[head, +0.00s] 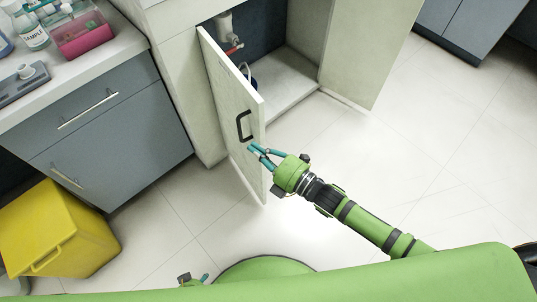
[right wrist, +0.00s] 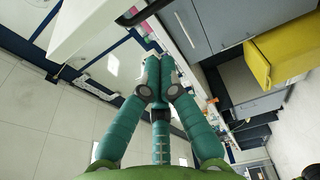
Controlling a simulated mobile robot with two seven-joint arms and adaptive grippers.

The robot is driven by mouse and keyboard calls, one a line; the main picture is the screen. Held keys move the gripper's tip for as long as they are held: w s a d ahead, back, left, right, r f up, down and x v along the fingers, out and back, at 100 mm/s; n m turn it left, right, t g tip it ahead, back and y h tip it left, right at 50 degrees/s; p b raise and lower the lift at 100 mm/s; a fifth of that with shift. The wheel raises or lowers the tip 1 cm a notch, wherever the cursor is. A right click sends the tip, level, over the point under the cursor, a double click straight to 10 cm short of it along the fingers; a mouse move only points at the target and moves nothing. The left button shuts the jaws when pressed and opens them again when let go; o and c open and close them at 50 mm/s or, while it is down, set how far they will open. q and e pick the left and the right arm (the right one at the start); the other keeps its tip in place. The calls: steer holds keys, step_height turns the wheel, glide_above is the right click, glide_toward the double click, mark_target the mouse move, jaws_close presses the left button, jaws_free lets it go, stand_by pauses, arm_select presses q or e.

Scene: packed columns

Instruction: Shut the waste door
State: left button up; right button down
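The waste door (head: 228,105) is a pale hinged panel standing well open from its cabinet, with a black bar handle (head: 243,126) on the face turned to the left. My right gripper (head: 251,148) is at the door's free edge, its fingertips just below the handle. Its teal fingers converge at their tips in the right wrist view (right wrist: 155,62), and nothing shows between them. I cannot tell whether they touch the door. The door's white edge (right wrist: 85,28) and handle (right wrist: 145,13) show there too. A small part of my left gripper (head: 203,279) shows at the bottom.
The open cabinet's pale floor (head: 283,85) and a pipe (head: 226,38) show behind the door. A grey drawer unit (head: 110,140) and a yellow bin (head: 55,235) stand to the left. The tiled floor (head: 440,150) to the right is clear.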

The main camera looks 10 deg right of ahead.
mark_target(238, 126)
steer(key=w, duration=0.2)
steer(key=w+a, duration=0.1)
steer(key=w, duration=0.2)
steer(key=shift+a, duration=0.1)
steer(key=shift+w+d, duration=0.15)
steer(key=shift+d, duration=0.4)
steer(key=shift+d, duration=0.1)
